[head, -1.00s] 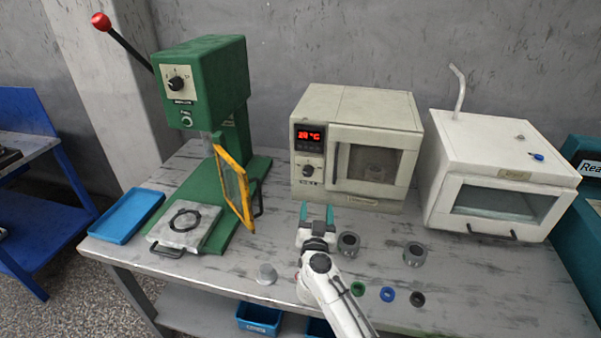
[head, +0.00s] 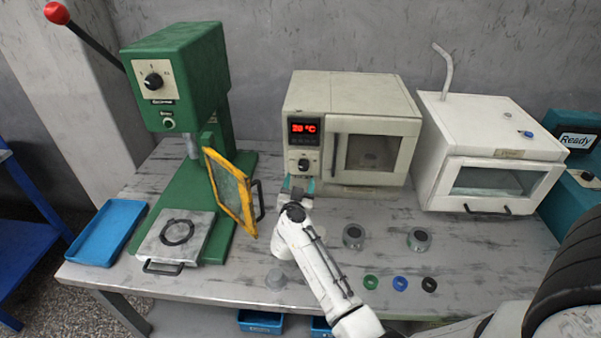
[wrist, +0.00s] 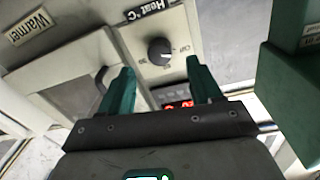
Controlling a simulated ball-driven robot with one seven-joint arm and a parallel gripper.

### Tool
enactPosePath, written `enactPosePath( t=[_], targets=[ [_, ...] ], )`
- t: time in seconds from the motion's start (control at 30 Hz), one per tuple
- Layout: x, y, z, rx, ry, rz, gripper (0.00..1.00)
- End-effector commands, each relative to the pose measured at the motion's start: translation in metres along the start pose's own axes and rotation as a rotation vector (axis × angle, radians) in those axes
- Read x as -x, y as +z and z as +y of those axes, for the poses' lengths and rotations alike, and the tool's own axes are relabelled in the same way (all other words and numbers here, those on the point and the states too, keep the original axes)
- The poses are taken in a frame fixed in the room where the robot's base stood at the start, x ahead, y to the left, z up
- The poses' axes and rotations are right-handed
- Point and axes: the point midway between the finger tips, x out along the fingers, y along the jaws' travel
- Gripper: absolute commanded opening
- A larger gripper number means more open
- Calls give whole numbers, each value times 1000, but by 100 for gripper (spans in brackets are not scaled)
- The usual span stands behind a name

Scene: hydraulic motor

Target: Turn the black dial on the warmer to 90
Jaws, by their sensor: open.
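The warmer (head: 383,123) is a cream box on the table with a window door and a red display (head: 303,131) at its left. Its small round black dial (head: 304,165) sits below the display. In the wrist view, which is turned over, the dial (wrist: 160,52) shows a pale mark and scale figures too small to read surely. My gripper (head: 298,185) is just in front of and below the dial in the head view. Its green fingers (wrist: 161,80) are open, one on either side of the dial's line of sight. No contact with the dial shows.
A green press (head: 180,80) with a yellow-framed guard (head: 232,192) stands at left. A white box oven (head: 490,150) stands at right. Two grey cups (head: 353,236) and several coloured rings (head: 400,283) lie on the table right of my arm.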

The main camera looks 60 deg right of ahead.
Motion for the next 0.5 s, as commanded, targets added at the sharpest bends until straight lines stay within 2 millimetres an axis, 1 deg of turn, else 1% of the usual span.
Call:
enactPosePath(
  t=[0.03,0.2,0.33,0.5],
  targets=[
    [-11,0,1,-1,3,1,64],
    [-37,1,1,-1,2,1,64],
    [-50,1,0,0,1,1,64],
    [-56,0,0,1,0,0,64]
  ],
)
